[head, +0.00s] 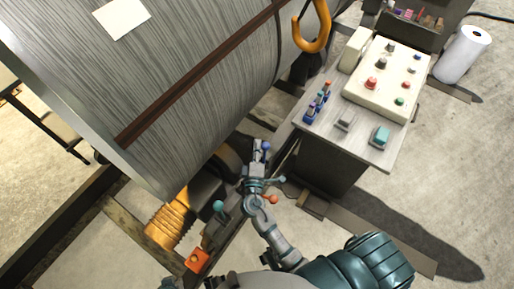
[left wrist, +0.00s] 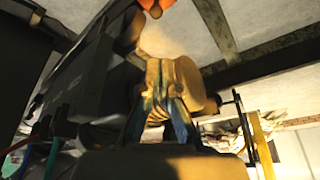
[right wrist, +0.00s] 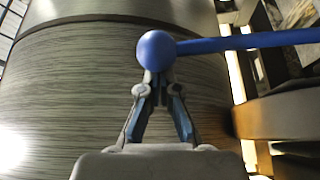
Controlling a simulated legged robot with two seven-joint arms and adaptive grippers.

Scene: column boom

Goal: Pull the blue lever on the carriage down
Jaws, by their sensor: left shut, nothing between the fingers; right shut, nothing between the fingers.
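The blue lever shows in the right wrist view as a round blue knob (right wrist: 156,50) on a blue rod running to the right. In the head view its small blue knob (head: 265,146) is just beyond my right gripper (head: 258,160). In the right wrist view my right gripper (right wrist: 156,80) is shut and empty, with its tips right at the knob's lower side; I cannot tell whether they touch. My left gripper (left wrist: 162,80) is shut and empty in front of a yellow round part (left wrist: 190,85). I cannot make it out in the head view.
A big grey drum (head: 190,90) fills the upper left. A control desk (head: 345,130) with buttons and small levers stands right. A teal knob (head: 218,206) and an orange knob (head: 271,199) sit close to my right arm. An orange box (head: 197,261) is lower left.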

